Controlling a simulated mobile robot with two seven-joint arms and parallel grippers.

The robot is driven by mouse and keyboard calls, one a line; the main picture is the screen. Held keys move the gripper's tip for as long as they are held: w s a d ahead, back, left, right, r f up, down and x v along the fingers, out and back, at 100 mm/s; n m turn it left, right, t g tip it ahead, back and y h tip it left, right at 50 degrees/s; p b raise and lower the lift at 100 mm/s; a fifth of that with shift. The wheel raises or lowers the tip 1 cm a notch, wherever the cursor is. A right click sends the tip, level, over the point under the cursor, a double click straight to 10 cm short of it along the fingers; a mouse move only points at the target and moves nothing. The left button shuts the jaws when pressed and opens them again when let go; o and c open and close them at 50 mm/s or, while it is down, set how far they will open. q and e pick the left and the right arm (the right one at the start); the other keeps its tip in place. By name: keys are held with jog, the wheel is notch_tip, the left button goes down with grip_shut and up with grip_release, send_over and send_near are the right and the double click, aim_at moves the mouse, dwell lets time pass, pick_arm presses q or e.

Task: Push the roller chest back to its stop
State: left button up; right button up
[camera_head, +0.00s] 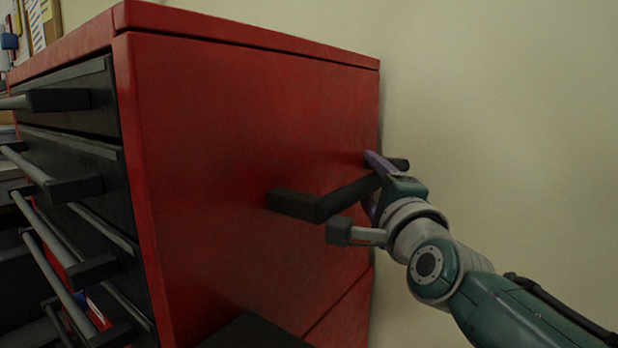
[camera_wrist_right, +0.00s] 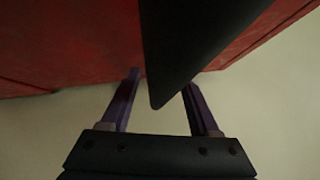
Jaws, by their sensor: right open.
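The red roller chest (camera_head: 230,130) fills the left and middle of the head view, its black drawers facing left and its side panel facing me. A black side handle (camera_head: 325,198) sticks out from that panel. My right gripper (camera_head: 370,180) is at the far end of this handle, its purple fingers open. In the right wrist view, the gripper (camera_wrist_right: 160,95) has one finger on each side of the dark handle bar (camera_wrist_right: 190,45). Whether the fingers touch the bar I cannot tell. The chest's red side (camera_wrist_right: 60,45) lies beyond the fingertips. My left gripper is not in view.
A pale wall (camera_head: 500,110) stands behind the chest and to its right. The drawer fronts carry long grey bar handles (camera_head: 60,270), and one lower drawer seems to hold small items. A board with papers (camera_head: 38,22) hangs at the upper left.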

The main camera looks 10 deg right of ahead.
jog(key=s+f+p, duration=0.1)
jog(key=s+p, duration=0.1)
jog(key=s, duration=0.7)
jog(key=shift+s+a+f, duration=0.2)
jog(key=shift+s+a, duration=0.2)
jog(key=shift+a, duration=0.05)
